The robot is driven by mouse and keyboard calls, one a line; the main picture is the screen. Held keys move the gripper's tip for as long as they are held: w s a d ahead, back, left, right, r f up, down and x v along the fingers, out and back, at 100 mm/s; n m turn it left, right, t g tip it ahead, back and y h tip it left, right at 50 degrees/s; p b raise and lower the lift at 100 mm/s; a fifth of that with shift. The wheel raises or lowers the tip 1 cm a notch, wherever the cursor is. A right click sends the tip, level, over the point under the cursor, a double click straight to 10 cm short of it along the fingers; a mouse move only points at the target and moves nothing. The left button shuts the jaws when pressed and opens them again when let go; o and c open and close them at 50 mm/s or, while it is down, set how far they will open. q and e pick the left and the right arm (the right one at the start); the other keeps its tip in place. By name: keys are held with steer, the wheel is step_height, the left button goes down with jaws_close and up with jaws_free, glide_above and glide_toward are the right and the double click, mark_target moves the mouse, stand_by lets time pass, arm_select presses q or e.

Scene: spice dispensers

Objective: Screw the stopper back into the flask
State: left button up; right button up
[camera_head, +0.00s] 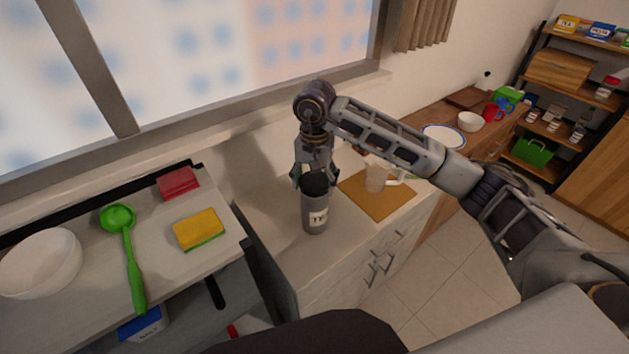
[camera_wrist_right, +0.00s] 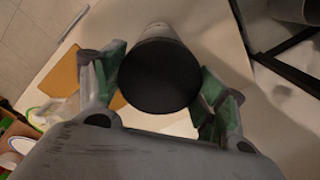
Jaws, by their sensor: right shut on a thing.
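A grey flask (camera_head: 315,216) with a pale label stands upright on the light counter below my right gripper. The black stopper (camera_head: 315,185) is at the top of the flask, between the fingers of my right gripper (camera_head: 315,182). In the right wrist view the round black stopper (camera_wrist_right: 160,76) sits between the two green-padded fingers of the right gripper (camera_wrist_right: 160,88), with a bit of the flask (camera_wrist_right: 162,31) behind it. My right gripper points down and is shut on the stopper. I cannot tell how deep the stopper sits. My left gripper is not in view.
A brown board (camera_head: 372,205) with a pale mug (camera_head: 376,179) lies right of the flask. To the left are a yellow sponge (camera_head: 199,229), a red block (camera_head: 178,183), a green ladle (camera_head: 127,250) and a white bowl (camera_head: 41,262). A plate (camera_head: 444,137) lies farther right.

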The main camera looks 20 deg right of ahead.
steer(key=shift+f, duration=0.15)
steer(key=shift+o, duration=1)
steer(key=c, duration=0.4)
steer(key=shift+m, duration=0.5)
steer(key=shift+m+b, duration=0.5)
steer(key=shift+m, duration=3.3)
steer(key=shift+m+b, duration=0.3)
steer(key=shift+m, duration=0.3)
